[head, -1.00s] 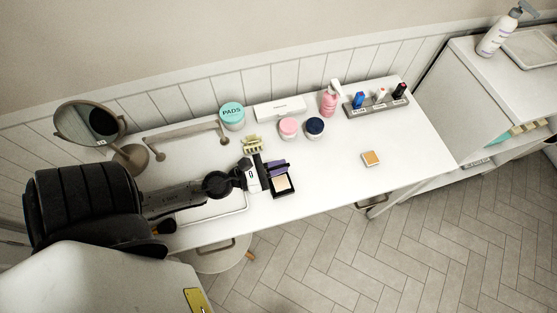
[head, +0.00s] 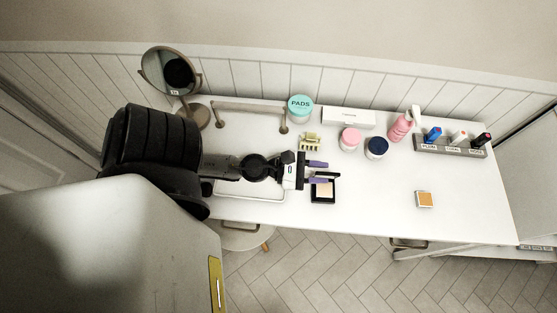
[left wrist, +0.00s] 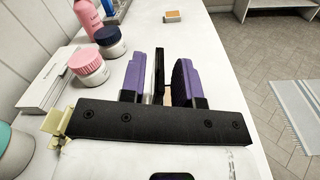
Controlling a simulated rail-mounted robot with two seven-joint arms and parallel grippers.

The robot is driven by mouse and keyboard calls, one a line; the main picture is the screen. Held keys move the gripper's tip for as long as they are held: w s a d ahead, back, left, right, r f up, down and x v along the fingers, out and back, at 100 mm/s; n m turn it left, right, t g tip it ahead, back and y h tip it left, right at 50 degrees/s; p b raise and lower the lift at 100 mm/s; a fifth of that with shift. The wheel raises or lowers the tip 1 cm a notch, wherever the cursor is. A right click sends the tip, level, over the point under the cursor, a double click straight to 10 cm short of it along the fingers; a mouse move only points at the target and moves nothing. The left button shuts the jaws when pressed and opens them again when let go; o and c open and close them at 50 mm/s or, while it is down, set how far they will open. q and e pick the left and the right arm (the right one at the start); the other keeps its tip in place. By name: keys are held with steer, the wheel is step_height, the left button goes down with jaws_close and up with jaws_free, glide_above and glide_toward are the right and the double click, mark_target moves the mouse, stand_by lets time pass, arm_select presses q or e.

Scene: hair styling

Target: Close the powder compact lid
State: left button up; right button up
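The powder compact is a small black square case with a pale powder pan (head: 323,191), open on the table in the head view. Its dark lid stands up at its back edge. The lid shows nearly edge-on in the left wrist view (left wrist: 159,72). My left gripper (head: 318,172) has two purple fingers, spread apart beside the compact's lid. In the left wrist view the gripper (left wrist: 160,82) is open with the lid between the fingers. A gap shows at the left finger; contact at the right finger is unclear. My right gripper is not in view.
A cream hair clip (head: 310,142), pink-lidded jar (head: 350,139) and navy-lidded jar (head: 376,148) stand behind the compact. A round mirror (head: 170,72) stands at left. A small orange-topped box (head: 424,199) lies at right. The table between it and the compact is clear.

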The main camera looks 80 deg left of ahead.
mark_target(315, 173)
arm_select(q)
steer(key=b+v, duration=0.2)
steer(key=v, duration=0.1)
steer(key=b+v, duration=0.1)
steer(key=shift+s+a+f+b, duration=0.15)
steer(key=shift+s+f+b, duration=0.05)
steer(key=shift+f+b, duration=0.1)
steer(key=shift+s+b, duration=0.35)
steer(key=shift+s, duration=0.05)
steer(key=shift+s+a+r, duration=0.1)
steer(key=shift+s, duration=0.35)
steer(key=shift+s+a+r, duration=0.15)
steer(key=shift+s, duration=0.25)
steer(key=shift+s+a+p, duration=0.2)
steer(key=shift+s+p, duration=0.2)
steer(key=shift+s, duration=0.3)
steer(key=shift+s+a, duration=0.2)
steer(key=shift+s, duration=0.5)
steer(key=shift+s+a+b, duration=0.15)
steer(key=shift+s+b, duration=0.2)
steer(key=shift+s, duration=0.35)
